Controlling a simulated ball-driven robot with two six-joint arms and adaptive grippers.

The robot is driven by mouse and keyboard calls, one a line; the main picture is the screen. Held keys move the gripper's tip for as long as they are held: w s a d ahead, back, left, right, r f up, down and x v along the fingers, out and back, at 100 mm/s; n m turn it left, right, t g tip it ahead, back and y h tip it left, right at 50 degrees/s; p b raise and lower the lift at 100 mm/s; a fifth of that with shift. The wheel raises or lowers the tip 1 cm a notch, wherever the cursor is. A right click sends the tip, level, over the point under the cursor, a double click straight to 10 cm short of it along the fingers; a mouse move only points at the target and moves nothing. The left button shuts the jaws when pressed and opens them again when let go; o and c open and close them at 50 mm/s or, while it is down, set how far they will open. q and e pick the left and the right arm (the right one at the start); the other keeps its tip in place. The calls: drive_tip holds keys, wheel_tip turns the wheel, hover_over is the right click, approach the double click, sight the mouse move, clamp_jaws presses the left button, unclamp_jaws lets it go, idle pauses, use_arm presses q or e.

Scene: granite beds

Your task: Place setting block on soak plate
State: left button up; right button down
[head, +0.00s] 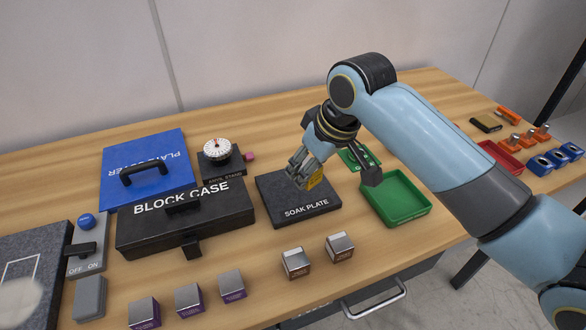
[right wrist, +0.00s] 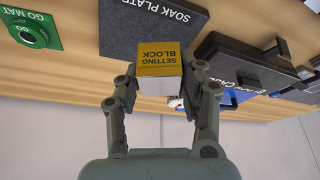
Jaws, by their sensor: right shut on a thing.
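The setting block (right wrist: 159,62), yellow on its labelled face with a white side, is held between the fingers of my right gripper (right wrist: 160,88). In the head view the right gripper (head: 310,178) is over the soak plate, and a bit of the yellow block (head: 315,180) shows at its fingertips. The soak plate (head: 290,212) is a dark, flat granite slab, labelled on its front part. I cannot tell whether the block touches the plate. The plate also shows in the right wrist view (right wrist: 120,25), behind the block. My left gripper is not in view.
A black block case (head: 190,225) stands left of the plate, with a dial stage (head: 222,160) behind it. A green tray (head: 397,205) and green go mat (head: 350,157) are to the right. Several metal blocks (head: 296,263) line the front edge.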

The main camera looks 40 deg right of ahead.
approach(290, 181)
drive_tip(key=shift+w+a+f, duration=0.1)
drive_tip(key=shift+w+f, duration=0.25)
drive_tip(key=shift+w, duration=0.2)
drive_tip(key=shift+w+a+f, duration=0.1)
drive_tip(key=shift+w+f, duration=0.3)
drive_tip(key=shift+w, duration=0.15)
wheel_tip(290, 181, down, 3)
drive_tip(key=shift+f, duration=0.45)
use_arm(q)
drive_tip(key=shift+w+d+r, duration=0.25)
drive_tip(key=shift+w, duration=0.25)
use_arm(e)
drive_tip(key=shift+f, duration=0.15)
drive_tip(key=c, duration=0.8)
unclamp_jaws()
drive_tip(key=shift+s, duration=0.1)
use_arm(q)
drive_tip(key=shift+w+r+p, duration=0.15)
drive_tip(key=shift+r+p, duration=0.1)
drive_tip(key=shift+p, duration=0.2)
use_arm(e)
drive_tip(key=v, duration=1.2)
drive_tip(key=shift+d, duration=0.1)
